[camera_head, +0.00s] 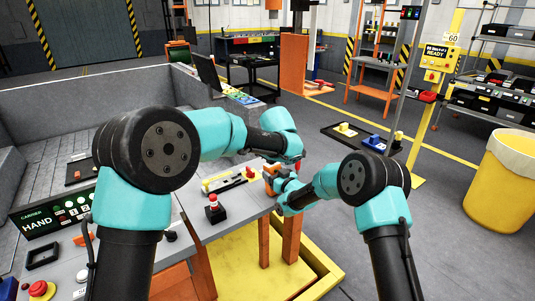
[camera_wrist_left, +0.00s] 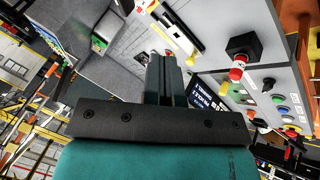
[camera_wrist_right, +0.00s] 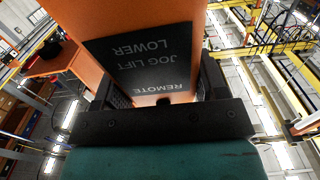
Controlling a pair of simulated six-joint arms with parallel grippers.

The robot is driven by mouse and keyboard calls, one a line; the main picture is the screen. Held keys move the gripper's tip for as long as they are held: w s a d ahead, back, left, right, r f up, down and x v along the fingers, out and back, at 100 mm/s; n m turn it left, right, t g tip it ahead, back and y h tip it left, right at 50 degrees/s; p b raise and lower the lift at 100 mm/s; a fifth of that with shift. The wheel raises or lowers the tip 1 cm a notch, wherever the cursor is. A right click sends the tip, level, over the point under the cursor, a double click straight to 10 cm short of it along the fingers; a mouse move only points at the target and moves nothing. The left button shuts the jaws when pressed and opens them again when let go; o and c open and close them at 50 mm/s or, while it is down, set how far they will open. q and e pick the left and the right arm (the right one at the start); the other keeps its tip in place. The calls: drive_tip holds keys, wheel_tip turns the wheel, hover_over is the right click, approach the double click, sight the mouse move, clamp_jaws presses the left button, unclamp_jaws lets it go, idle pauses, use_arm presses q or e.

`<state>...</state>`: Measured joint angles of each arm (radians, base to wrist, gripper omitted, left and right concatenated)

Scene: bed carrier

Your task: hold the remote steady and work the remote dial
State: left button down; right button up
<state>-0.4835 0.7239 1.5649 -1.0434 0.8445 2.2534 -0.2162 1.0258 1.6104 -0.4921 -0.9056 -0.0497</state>
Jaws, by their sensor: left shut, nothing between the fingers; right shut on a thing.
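The orange remote (camera_head: 269,175) is held up near the far end of the grey bench. My right gripper (camera_head: 278,184) is shut on it. In the right wrist view the remote (camera_wrist_right: 190,20) stands between the fingers, with a black label reading JOG LIFT, LOWER and REMOTE upside down. I cannot make out the dial in any view. My left gripper is shut and empty in the left wrist view (camera_wrist_left: 167,60). In the head view its arm reaches over the bench to just behind the remote, and its fingertips are mostly hidden.
A red push button on a black box (camera_head: 214,208) stands on the bench. Next to it lies a yellow and white strip (camera_head: 228,179). A control panel (camera_head: 60,215) reading HAND is at left. A yellow bin (camera_head: 500,185) stands at right; the floor between is open.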

sight(272, 166)
use_arm(q)
drive_tip(key=x, duration=0.3)
drive_tip(key=w+x, duration=0.1)
drive_tip(key=x, duration=0.2)
drive_tip(key=d+x, duration=0.1)
drive_tip(key=x, duration=0.2)
drive_tip(key=shift+w+r, duration=0.25)
drive_tip(key=shift+w, duration=0.05)
drive_tip(key=shift+w+d, duration=0.25)
drive_tip(key=shift+w, duration=0.6)
drive_tip(key=shift+w+f+m+h, duration=0.1)
drive_tip(key=shift+w+m+h, duration=0.25)
drive_tip(key=shift+m+h, duration=0.45)
drive_tip(key=shift+w+m, duration=0.15)
drive_tip(key=shift+m, duration=0.15)
use_arm(e)
drive_tip(key=shift+a, duration=0.1)
use_arm(q)
drive_tip(key=shift+t, duration=0.3)
drive_tip(key=shift+d, duration=0.15)
use_arm(e)
drive_tip(key=shift+s+a, duration=0.1)
use_arm(q)
drive_tip(key=shift+s+d, duration=0.4)
drive_tip(key=shift+d, duration=0.35)
use_arm(e)
drive_tip(key=shift+a, duration=0.1)
